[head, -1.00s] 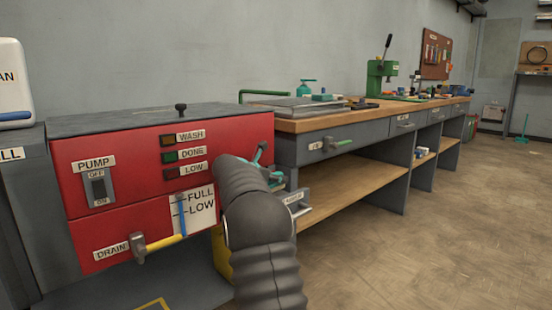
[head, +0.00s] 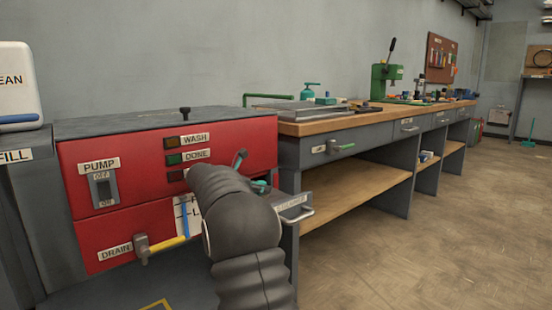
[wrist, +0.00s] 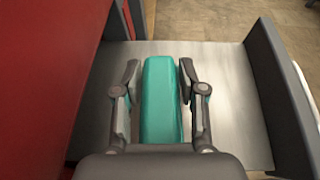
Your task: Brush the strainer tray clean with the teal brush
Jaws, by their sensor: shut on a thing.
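The teal brush (wrist: 160,100) is between the two fingers of my gripper (wrist: 160,72), which is shut on it. In the wrist view the brush is over the strainer tray (wrist: 230,95), a flat grey metal surface with a raised dark wall on the right. I cannot tell whether the brush touches the tray, and I see no clear dirt on it. In the head view the tray (head: 296,205) sticks out at the right side of the red washer, with a handle and label at its end. My arm hides most of the tray and gripper there; a bit of teal shows (head: 261,186).
The red washer panel (head: 85,215) stands close on the left, with a pump switch (head: 103,188), lamps and a yellow drain lever (head: 165,243). A wooden-topped workbench (head: 335,123) with drawers runs along the wall to the right. Open floor (head: 440,230) lies at the right.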

